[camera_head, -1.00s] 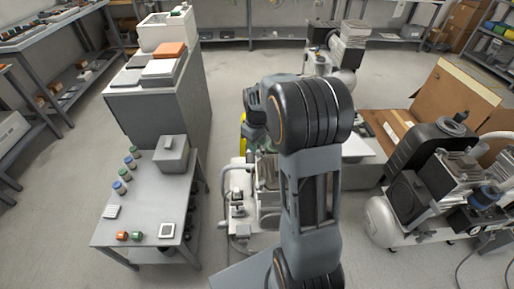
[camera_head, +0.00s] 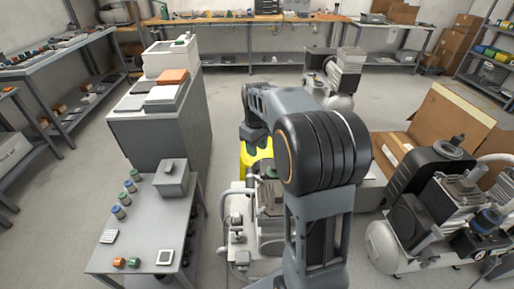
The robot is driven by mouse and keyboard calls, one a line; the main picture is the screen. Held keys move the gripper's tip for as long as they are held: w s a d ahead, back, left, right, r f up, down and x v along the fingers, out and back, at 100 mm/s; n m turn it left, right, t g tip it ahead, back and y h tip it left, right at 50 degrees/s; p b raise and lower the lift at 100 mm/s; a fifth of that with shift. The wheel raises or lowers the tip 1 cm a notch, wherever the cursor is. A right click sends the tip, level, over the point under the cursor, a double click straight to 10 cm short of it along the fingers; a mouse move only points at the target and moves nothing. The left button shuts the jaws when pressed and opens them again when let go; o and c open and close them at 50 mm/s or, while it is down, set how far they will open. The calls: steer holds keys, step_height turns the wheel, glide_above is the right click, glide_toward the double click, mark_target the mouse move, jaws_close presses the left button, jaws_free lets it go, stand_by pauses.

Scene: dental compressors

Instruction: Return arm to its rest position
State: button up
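My arm (camera_head: 320,150) rises from the bottom edge, right of the middle. Its large black elbow joint is nearest to me. The forearm reaches away and to the left, ending at a dark wrist joint (camera_head: 255,125). My gripper does not show; it seems hidden behind or below the wrist and elbow. I cannot see whether it holds anything.
A low grey table (camera_head: 140,232) with jars and small parts stands at left, a grey cabinet (camera_head: 165,135) behind it. A yellow object (camera_head: 256,156) and a compressor (camera_head: 240,228) are below the arm. Another compressor (camera_head: 440,215) and an open cardboard box (camera_head: 455,115) stand right.

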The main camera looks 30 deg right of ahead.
stand_by(0.3)
steer(key=s+a+r+m+t+p, duration=0.1)
steer(key=s+a+r+p, duration=0.3)
steer(key=s, duration=0.4)
steer(key=s+a+r+m+t+p, duration=0.2)
steer(key=s+a+r+p, duration=0.3)
steer(key=s, duration=0.4)
steer(key=shift+s+a+r+m+t+p, duration=0.2)
steer(key=shift+a+r+m+t+p, duration=0.1)
steer(key=shift+r+m+p, duration=0.25)
steer(key=shift+d, duration=0.15)
